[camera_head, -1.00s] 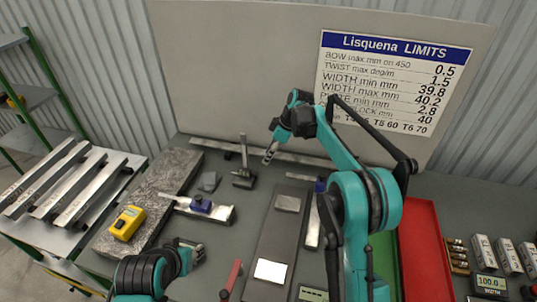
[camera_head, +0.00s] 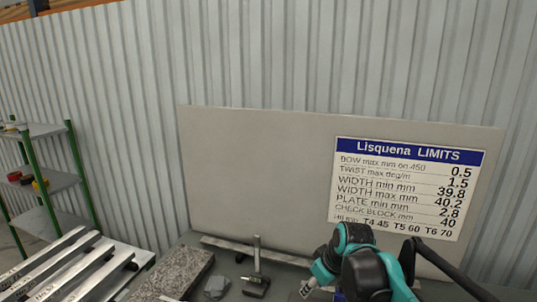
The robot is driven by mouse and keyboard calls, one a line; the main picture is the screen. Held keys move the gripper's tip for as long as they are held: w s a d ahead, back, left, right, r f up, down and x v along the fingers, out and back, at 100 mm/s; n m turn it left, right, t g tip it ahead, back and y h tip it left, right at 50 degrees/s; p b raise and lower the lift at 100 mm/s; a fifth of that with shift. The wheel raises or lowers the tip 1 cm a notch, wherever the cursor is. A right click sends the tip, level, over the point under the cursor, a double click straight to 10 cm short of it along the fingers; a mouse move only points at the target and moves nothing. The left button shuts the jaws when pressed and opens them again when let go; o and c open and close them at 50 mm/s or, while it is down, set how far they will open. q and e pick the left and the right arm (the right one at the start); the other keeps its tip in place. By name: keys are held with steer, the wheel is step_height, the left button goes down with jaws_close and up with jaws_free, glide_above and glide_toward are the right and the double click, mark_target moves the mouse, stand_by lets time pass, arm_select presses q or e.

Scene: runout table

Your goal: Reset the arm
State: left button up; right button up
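My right arm shows at the bottom right of the head view, teal and black, bent in front of the backboard. Its gripper (camera_head: 306,289) is at the bottom edge, small and partly cut off, so I cannot tell whether it is open or shut. It is to the right of the upright metal stand on the table. My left arm and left gripper are out of view.
A grey backboard with a limits sign (camera_head: 408,188) stands behind the table. A metal stand (camera_head: 257,262), a small grey block (camera_head: 216,286) and a granite slab (camera_head: 172,274) are at the table's back. Metal bars (camera_head: 62,268) and a green-framed shelf (camera_head: 47,182) are on the left.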

steer(key=s+d+f+m+t+b, duration=0.1)
steer(key=s+d+f+m, duration=0.1)
steer(key=s, duration=0.4)
steer(key=s+d+f+m+t+h, duration=0.1)
steer(key=s+f+m, duration=0.1)
steer(key=s+f, duration=0.2)
steer(key=s+d+f+m+t+h+b, duration=0.1)
steer(key=s+d+f+m, duration=0.1)
steer(key=s, duration=0.7)
step_height(320, 180, down, 2)
steer(key=shift+s+d+f+m+b, duration=0.1)
steer(key=shift+s+d+m+b, duration=0.25)
steer(key=shift+m, duration=0.15)
